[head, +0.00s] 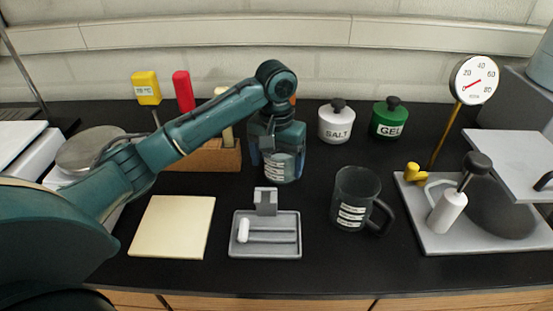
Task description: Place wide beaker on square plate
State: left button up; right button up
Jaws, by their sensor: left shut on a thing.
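The wide beaker (285,168) looks like a clear bluish vessel with a white label, upright behind the small grey tray. My left arm reaches in from the left and bends down at it. My left gripper (266,147) is shut on the wide beaker at its upper left side; the fingertips are partly hidden against the glass. I cannot tell whether the beaker's base touches the bench. The square plate (172,227) looks like a flat cream square lying at the front left, bare on top. My right gripper is not in view.
A grey tray (285,251) with a white capsule-shaped piece lies between plate and a dark handled mug (352,185). A wooden block (215,158) with coloured tools stands behind my arm. Salt (337,124) and gel (389,121) jars stand behind. A gauge stand's base (440,240) fills the right.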

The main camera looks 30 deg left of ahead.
pick_arm(q)
jog(key=o, duration=0.9)
